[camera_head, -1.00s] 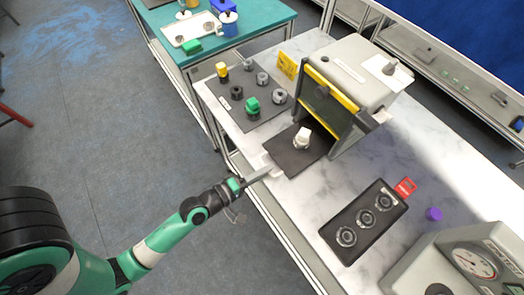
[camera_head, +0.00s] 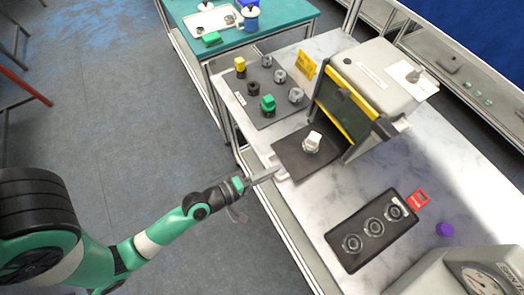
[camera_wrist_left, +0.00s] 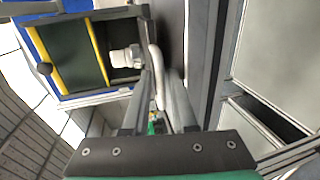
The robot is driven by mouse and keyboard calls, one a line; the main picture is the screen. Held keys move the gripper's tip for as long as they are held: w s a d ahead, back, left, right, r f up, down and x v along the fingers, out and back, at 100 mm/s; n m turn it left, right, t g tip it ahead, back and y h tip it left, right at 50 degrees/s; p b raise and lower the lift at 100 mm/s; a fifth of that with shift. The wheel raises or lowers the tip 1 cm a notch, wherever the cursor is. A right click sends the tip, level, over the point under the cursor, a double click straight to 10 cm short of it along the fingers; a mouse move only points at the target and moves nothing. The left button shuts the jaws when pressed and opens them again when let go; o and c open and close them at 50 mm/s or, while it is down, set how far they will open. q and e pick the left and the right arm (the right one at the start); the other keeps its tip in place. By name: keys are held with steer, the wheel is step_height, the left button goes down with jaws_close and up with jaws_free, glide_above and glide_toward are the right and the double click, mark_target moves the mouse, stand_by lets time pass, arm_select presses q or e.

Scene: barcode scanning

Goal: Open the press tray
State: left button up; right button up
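The grey press (camera_head: 375,75) with yellow edging stands at the back of the marble-patterned table. Its dark tray (camera_head: 288,152) sticks out of the front. A white part (camera_head: 312,142) sits on the tray, and it also shows in the left wrist view (camera_wrist_left: 125,57). A pale curved handle (camera_head: 279,172) is on the tray's front edge. My left gripper (camera_head: 272,175) is at this handle. In the left wrist view the handle (camera_wrist_left: 155,62) lies between or just beyond the fingertips; firm contact is not clear. My right gripper is not in view.
A dark mat (camera_head: 252,92) with green, yellow and grey parts lies left of the press. A black holder (camera_head: 345,262) with three round pieces lies in front, beside a red tag (camera_head: 417,200) and purple piece (camera_head: 445,229). A gauge machine (camera_head: 445,275) stands at lower right.

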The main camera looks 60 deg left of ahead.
arm_select(q)
steer(key=b+v, duration=0.5)
steer(key=v, duration=0.6)
steer(key=shift+s, duration=0.3)
steer(key=shift+d+r, duration=0.1)
